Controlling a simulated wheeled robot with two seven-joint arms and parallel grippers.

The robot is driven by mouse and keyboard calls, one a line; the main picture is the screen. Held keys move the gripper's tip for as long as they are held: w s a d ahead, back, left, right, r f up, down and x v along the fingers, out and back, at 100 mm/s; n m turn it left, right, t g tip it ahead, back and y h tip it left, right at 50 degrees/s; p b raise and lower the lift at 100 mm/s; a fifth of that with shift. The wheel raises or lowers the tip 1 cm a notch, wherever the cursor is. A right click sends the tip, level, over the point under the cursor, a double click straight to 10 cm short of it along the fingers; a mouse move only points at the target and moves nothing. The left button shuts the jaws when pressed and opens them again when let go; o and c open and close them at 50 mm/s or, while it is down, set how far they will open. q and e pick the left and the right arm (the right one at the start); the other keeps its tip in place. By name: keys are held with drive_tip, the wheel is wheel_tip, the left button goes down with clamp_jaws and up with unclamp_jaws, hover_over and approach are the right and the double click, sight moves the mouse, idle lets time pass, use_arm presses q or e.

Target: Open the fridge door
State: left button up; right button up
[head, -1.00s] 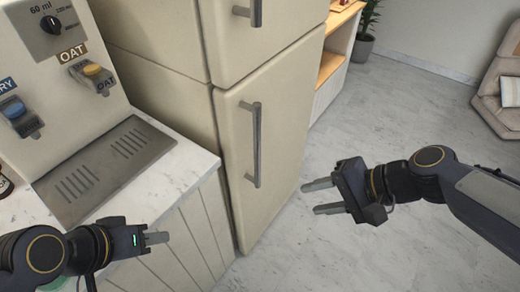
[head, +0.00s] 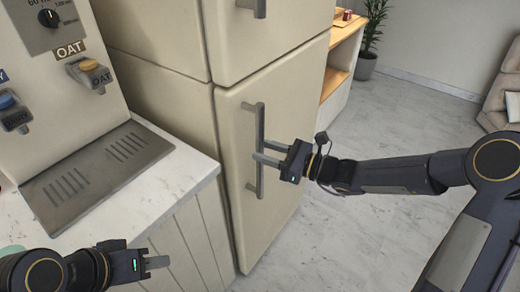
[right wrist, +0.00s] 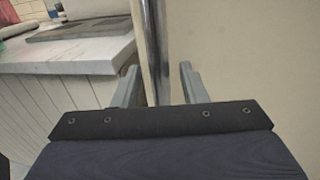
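The cream fridge has a closed lower door (head: 285,130) with a long grey vertical handle (head: 260,118) near its left edge. My right gripper (head: 262,152) is at the middle of this handle, its fingers pointing left across it. In the right wrist view the handle (right wrist: 156,45) stands between the two spread fingers (right wrist: 157,80), with a gap on each side. That gripper is open; I cannot tell how deep the handle sits between the fingers. My left gripper (head: 158,262) is low at the left, away from the fridge, and its opening is unclear.
A counter with a marble top (head: 185,178) and a drink dispenser (head: 60,65) stands left of the fridge. The upper fridge door (head: 270,40) is shut. A wooden shelf (head: 340,55) and plant are behind. The floor (head: 385,235) to the right is open.

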drive_tip(key=shift+x, duration=1.1)
drive_tip(key=shift+c, duration=0.3)
clamp_jaws()
